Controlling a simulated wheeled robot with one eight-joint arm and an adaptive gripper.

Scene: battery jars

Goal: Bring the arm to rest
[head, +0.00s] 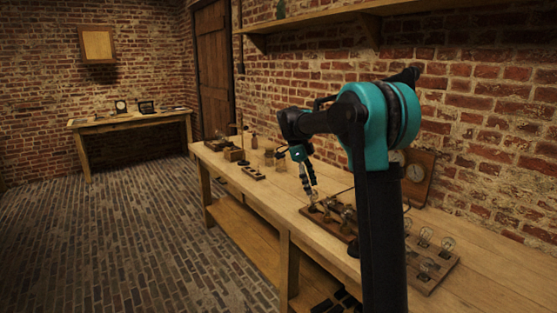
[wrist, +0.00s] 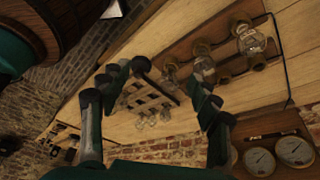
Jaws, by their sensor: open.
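My gripper (head: 312,197) hangs from my bent arm over the long wooden workbench (head: 475,287) in the head view. Its fingers point down close to a wooden board with brass and glass parts (head: 335,216); whether they touch it cannot be told. In the wrist view the two fingers of my gripper (wrist: 168,78) stand apart with nothing held between them. The same board (wrist: 178,50) lies beyond the fingers at the upper right there. My upper arm stands upright in front of the bench and hides part of it.
A board with several bulbs (head: 430,263) sits at the bench's near end. A gauge panel (head: 416,178) stands against the brick wall. Small jars (head: 269,157) and blocks stand farther along. A shelf (head: 330,14) runs above. The brick floor (head: 120,250) is clear at left.

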